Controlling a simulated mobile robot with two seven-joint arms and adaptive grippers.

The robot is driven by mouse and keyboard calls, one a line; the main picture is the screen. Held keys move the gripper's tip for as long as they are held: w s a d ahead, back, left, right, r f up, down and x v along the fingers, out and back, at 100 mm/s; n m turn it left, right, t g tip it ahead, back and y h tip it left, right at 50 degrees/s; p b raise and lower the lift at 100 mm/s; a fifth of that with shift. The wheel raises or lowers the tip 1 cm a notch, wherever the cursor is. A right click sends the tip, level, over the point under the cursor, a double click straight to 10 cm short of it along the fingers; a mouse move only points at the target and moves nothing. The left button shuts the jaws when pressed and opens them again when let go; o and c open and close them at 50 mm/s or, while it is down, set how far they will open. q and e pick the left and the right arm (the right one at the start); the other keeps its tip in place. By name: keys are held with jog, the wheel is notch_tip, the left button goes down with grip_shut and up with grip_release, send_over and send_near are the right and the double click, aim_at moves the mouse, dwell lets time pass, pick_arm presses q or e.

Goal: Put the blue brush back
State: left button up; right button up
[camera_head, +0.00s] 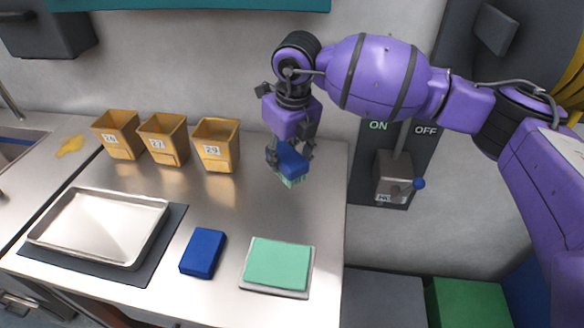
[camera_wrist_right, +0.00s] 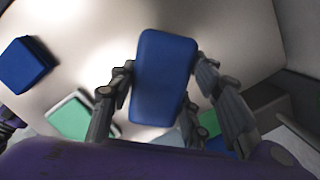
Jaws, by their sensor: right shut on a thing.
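The blue brush (camera_head: 291,160) has a blue back and a pale green underside. My right gripper (camera_head: 290,153) is shut on it and holds it above the back right of the steel counter. In the right wrist view the brush's blue back (camera_wrist_right: 165,75) shows between the fingers of my right gripper (camera_wrist_right: 160,95). A second blue block (camera_head: 203,253) lies on the counter, left of a green pad (camera_head: 278,263) on a pale tray (camera_head: 276,292). My left gripper is not seen in the head view.
Three yellow bins (camera_head: 217,146), numbered on their fronts, stand along the back of the counter. A metal tray (camera_head: 97,230) lies on a dark mat (camera_head: 164,245) at the left. A lever switch box (camera_head: 394,178) is on the wall at right. The counter's middle is clear.

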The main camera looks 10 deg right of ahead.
aim_at(292, 159)
jog(key=shift+w+d+f, duration=0.4)
jog(key=shift+f, duration=0.25)
jog(key=shift+w+d+f, duration=0.35)
jog(key=shift+f, duration=0.25)
jog(key=shift+w+f, duration=0.15)
jog(key=shift+f, duration=1.5)
jog(key=shift+f, duration=0.1)
jog(key=o, duration=1.1)
jog(key=r, duration=0.4)
jog(key=s+r, duration=0.1)
jog(key=r, duration=0.7)
jog(key=shift+s+d, duration=0.4)
